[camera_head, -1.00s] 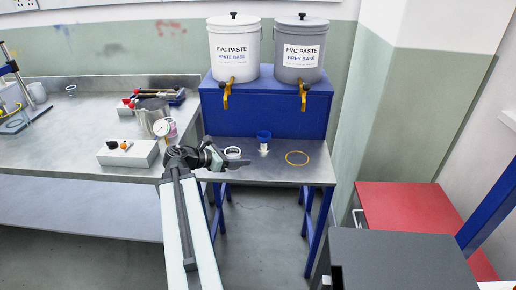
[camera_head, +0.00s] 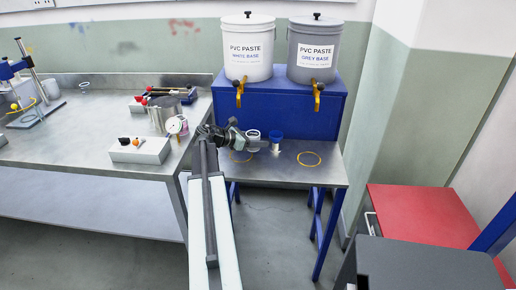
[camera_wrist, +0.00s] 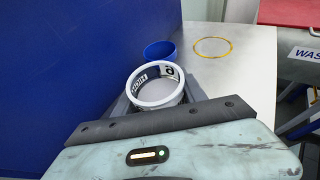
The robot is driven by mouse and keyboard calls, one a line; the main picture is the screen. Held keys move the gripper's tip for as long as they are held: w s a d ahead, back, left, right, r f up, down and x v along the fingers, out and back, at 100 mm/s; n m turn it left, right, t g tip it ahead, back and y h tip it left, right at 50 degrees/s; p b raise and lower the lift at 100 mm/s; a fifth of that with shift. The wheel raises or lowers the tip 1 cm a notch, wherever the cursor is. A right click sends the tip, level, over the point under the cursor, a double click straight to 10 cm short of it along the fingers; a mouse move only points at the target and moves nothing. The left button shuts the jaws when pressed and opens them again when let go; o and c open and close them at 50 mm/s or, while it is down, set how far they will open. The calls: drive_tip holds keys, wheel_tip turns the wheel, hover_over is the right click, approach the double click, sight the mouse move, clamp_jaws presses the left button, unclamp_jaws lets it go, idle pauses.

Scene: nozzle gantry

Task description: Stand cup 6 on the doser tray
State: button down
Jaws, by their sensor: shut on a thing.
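My gripper (camera_head: 251,144) is shut on a white-rimmed cup (camera_head: 253,134), held above the steel table at its left side. In the wrist view the cup (camera_wrist: 145,100) sits between the fingers, open end facing the camera, with dark lettering and what looks like a 6 on its inner wall. A blue cup (camera_head: 276,135) stands just right of the held cup; it also shows behind it in the wrist view (camera_wrist: 160,50). No surface is labelled as the doser tray; the steel table (camera_head: 325,176) lies below the paste bucket taps.
Yellow rings mark the table at left (camera_head: 240,157) and right (camera_head: 309,159); the right one is empty. A blue stand (camera_head: 290,110) with a white bucket (camera_head: 247,50) and a grey bucket (camera_head: 314,50) rises behind. A bench with a control box (camera_head: 140,150) is at left.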

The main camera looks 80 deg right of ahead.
sight(258, 153)
drive_tip(key=shift+d, duration=0.25)
drive_tip(key=f+b, duration=0.4)
drive_tip(key=shift+s+d, duration=0.1)
drive_tip(key=shift+d, duration=0.1)
drive_tip(key=shift+w+r, duration=0.2)
drive_tip(key=shift+f, duration=0.15)
drive_tip(key=c, duration=0.7)
unclamp_jaws()
drive_tip(key=shift+o, duration=0.2)
